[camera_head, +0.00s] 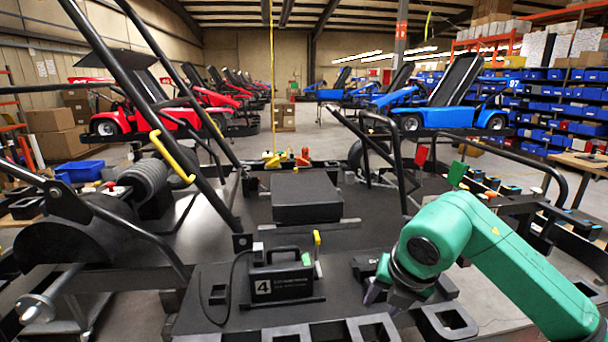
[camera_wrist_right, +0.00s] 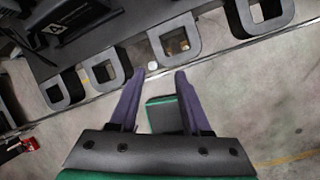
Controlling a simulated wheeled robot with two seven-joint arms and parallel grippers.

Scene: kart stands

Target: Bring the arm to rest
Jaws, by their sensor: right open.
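My right arm (camera_head: 510,255) is green and comes in from the lower right in the head view. It is bent over the front right of a black kart stand. My right gripper (camera_head: 385,294) points down near the stand's front edge, partly hidden by the wrist. In the right wrist view the two purple fingers of the gripper (camera_wrist_right: 159,77) are apart, with nothing held between them. The fingertips show just below a row of square dark brackets (camera_wrist_right: 174,38); I cannot tell whether they touch. My left gripper is not in view.
A black box marked 4 (camera_head: 282,281) stands on the kart stand's deck (camera_head: 215,255), left of my right gripper. Square brackets (camera_head: 446,322) line the near edge. Black tubes (camera_head: 140,100) rise at the left. Bare concrete floor (camera_wrist_right: 270,90) shows right of the fingers.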

